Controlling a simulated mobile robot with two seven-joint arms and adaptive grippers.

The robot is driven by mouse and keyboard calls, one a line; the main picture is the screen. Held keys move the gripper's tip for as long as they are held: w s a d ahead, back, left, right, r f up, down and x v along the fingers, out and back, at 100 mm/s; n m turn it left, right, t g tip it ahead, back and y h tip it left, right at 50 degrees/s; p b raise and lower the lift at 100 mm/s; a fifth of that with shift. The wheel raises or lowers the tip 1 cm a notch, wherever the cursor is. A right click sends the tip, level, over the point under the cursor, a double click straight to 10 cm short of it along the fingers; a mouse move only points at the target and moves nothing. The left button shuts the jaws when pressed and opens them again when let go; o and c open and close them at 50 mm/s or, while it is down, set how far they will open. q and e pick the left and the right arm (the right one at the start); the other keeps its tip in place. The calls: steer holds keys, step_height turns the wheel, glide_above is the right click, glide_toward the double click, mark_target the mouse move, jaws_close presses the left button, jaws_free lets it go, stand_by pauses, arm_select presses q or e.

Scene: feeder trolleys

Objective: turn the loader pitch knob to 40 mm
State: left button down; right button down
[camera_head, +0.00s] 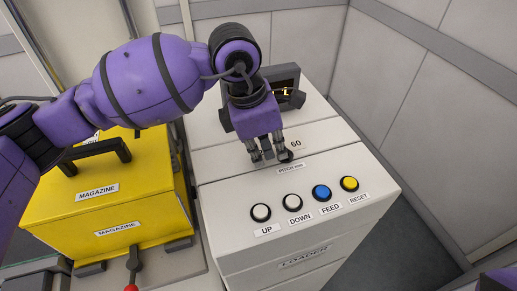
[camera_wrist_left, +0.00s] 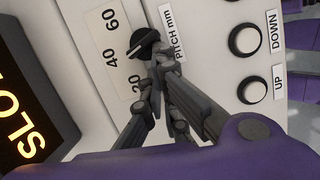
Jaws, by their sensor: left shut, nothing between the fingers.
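The black pitch knob (camera_head: 285,156) is on the top of the white loader (camera_head: 225,182), above the PITCH mm label. In the left wrist view the knob (camera_wrist_left: 146,43) shows a pale pointer line, slanting toward the 40 side of the printed 20, 40, 60 scale (camera_wrist_left: 112,57); its exact setting is hard to read. My left gripper (camera_head: 268,157) is right beside the knob, fingers pointing down. In the left wrist view its fingertips (camera_wrist_left: 166,62) are together, empty, next to the knob; whether they touch it I cannot tell.
UP (camera_head: 261,212), DOWN (camera_head: 292,202), FEED (camera_head: 321,192) and RESET (camera_head: 349,184) buttons line the loader's front. A lit display (camera_head: 284,91) stands behind the gripper. A yellow magazine (camera_head: 60,211) stands left. Grey walls close off the back and right.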

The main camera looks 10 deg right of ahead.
stand_by(0.5)
arm_select(q)
steer(key=shift+w+d, duration=0.3)
steer(key=shift+w, duration=0.25)
